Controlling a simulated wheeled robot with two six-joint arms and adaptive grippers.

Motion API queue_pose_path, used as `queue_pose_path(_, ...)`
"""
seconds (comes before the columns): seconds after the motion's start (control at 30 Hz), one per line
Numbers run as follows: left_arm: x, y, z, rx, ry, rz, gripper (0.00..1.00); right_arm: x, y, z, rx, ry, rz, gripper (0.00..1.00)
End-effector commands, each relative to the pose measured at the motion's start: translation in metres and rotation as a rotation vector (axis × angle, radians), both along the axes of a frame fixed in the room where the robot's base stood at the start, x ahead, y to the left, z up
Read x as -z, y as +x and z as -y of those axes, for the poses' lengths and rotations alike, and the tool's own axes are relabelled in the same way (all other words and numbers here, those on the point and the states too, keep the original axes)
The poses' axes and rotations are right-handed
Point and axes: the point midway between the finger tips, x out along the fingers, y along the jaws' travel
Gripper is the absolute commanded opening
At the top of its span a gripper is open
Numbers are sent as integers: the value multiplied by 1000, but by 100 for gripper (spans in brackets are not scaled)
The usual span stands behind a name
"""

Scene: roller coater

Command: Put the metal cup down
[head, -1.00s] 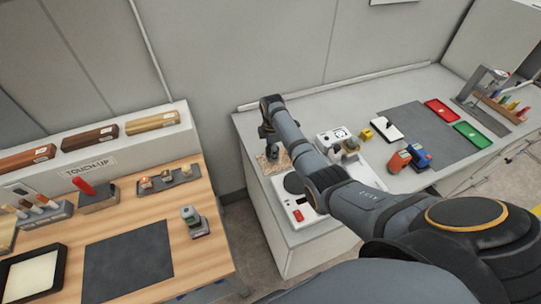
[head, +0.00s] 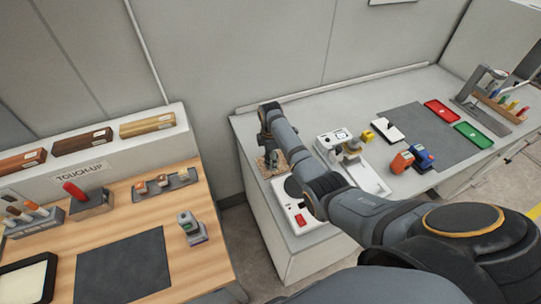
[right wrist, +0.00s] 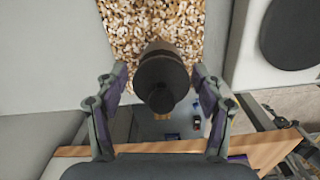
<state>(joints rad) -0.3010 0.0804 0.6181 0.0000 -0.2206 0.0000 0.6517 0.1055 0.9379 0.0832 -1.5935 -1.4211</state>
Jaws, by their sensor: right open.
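The metal cup (right wrist: 161,78) shows in the right wrist view as a dark, round-sided body at the near edge of a speckled cork-like mat (right wrist: 122,30). My right gripper (right wrist: 160,92) is open, with one finger on each side of the cup and a visible gap on both sides. In the head view my right gripper (head: 268,143) points down over the mat (head: 262,165) at the bench's left end; the arm hides much of that spot and I cannot make out the cup clearly there. My left gripper is not in view.
A white device with a dark round plate (head: 293,185) stands close beside the mat. An instrument with a small screen (head: 338,137), orange and blue items (head: 400,161), a red tray (head: 441,110) and a green tray (head: 473,134) lie farther right. A wooden touch-up table (head: 200,265) stands left across a gap.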

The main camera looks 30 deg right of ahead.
Motion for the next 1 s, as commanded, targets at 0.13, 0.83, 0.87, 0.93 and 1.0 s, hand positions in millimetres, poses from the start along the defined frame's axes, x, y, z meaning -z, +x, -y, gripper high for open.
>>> queue_pose_path(0.13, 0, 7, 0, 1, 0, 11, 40, -18, 1, 0, 0, -1, 4, 69)
queue_pose_path(0.83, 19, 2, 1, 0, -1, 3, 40, -123, 0, 0, 1, 0, 0, 69)
queue_pose_path(0.87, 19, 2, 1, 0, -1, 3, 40, -123, 0, 0, 1, 0, 0, 69)
queue_pose_path(0.93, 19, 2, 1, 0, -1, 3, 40, -123, 0, 0, 0, 0, 0, 69)
queue_pose_path(1.0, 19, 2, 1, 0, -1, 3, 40, -123, 0, 0, 0, 0, 0, 69)
